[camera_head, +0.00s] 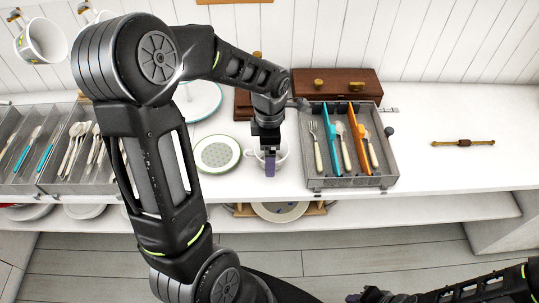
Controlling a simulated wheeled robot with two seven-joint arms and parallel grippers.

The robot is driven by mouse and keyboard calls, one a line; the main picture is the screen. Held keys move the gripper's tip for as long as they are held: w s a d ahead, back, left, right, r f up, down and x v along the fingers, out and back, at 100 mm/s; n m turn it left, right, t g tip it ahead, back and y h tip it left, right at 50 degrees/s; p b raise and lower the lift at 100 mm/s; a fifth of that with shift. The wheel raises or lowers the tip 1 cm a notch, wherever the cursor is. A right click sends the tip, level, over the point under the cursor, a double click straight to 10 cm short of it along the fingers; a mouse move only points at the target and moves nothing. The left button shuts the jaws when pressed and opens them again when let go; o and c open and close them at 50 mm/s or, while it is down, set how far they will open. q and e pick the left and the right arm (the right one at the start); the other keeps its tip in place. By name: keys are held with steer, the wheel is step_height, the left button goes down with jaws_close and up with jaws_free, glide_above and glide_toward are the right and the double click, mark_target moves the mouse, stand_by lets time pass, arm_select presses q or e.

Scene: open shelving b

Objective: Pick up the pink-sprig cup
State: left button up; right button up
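A white cup (282,156) stands on the white counter, mostly covered by my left gripper (270,165). That gripper points down at the cup, with a purple-grey finger in front of or inside it. I cannot tell whether it touches the cup or how far apart the fingers are. The cup's pattern is hidden, so I cannot confirm a pink sprig. Another white cup (42,42) with small marks hangs tilted from a hook at the upper left. My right gripper (370,296) is low at the bottom edge, away from the counter, and only partly visible.
A green-rimmed plate (217,168) lies left of the cup. A grey cutlery tray (319,179) with coloured dividers stands close on the right. Brown wooden boxes (350,83) stand behind. More cutlery trays (60,186) are at left. The counter's right side is mostly clear.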

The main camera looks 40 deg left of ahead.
arm_select(q)
steer(key=c, duration=1.2)
steer(key=shift+c, duration=0.2)
step_height(320, 180, up, 10)
steer(key=shift+b, duration=0.3)
